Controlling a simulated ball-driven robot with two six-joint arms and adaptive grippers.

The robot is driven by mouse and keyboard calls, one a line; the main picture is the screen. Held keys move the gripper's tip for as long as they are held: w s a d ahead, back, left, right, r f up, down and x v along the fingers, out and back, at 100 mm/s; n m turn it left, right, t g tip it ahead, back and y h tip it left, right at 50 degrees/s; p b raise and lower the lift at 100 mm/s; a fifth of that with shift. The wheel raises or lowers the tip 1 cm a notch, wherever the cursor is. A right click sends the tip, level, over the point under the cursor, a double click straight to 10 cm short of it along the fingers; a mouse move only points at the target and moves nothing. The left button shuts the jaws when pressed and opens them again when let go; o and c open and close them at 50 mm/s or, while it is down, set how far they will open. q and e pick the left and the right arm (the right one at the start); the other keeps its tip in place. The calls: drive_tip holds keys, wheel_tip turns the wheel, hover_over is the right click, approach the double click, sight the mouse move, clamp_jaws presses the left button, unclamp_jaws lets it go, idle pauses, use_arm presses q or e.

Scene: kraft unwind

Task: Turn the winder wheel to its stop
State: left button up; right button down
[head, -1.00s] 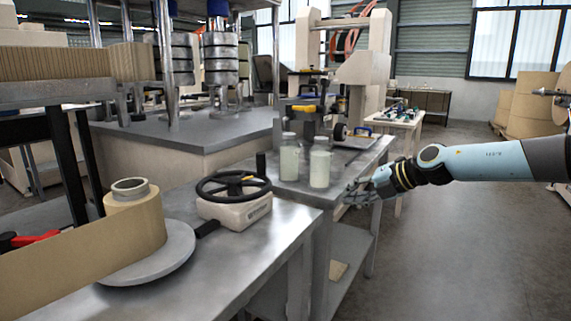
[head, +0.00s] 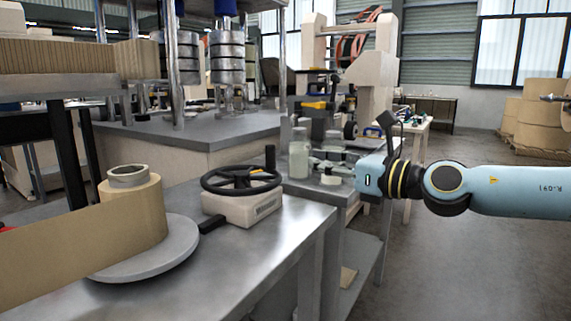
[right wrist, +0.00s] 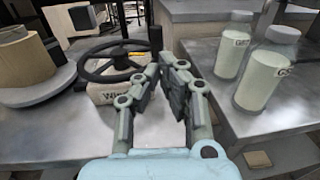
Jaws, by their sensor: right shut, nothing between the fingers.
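The winder wheel (head: 225,184) is a black spoked handwheel with an upright handle (head: 270,158) at its right rear. It sits on a white box (head: 245,207) on the metal table. In the right wrist view the wheel (right wrist: 93,72) lies ahead and left of the fingers, and the handle (right wrist: 155,40) stands beyond the fingertips. My right gripper (head: 318,166) is to the right of the wheel, apart from it. It is shut and empty; the fingers also show in the right wrist view (right wrist: 172,75). My left gripper is out of view.
Two jars of pale liquid (right wrist: 234,48) (right wrist: 267,78) stand right of my right gripper; in the head view, one jar (head: 299,160) is close behind the fingers. A kraft paper roll (head: 135,205) stands on a round plate (head: 165,252) left of the wheel. The table front (head: 235,270) is clear.

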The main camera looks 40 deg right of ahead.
use_arm(q)
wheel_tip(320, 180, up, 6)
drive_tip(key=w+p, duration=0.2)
drive_tip(key=p, duration=0.3)
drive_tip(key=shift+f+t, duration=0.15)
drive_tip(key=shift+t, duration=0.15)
use_arm(e)
drive_tip(key=x, duration=0.8)
drive_tip(key=shift+w+a, duration=0.2)
drive_tip(key=shift+w, duration=0.05)
drive_tip(key=shift+r, duration=0.1)
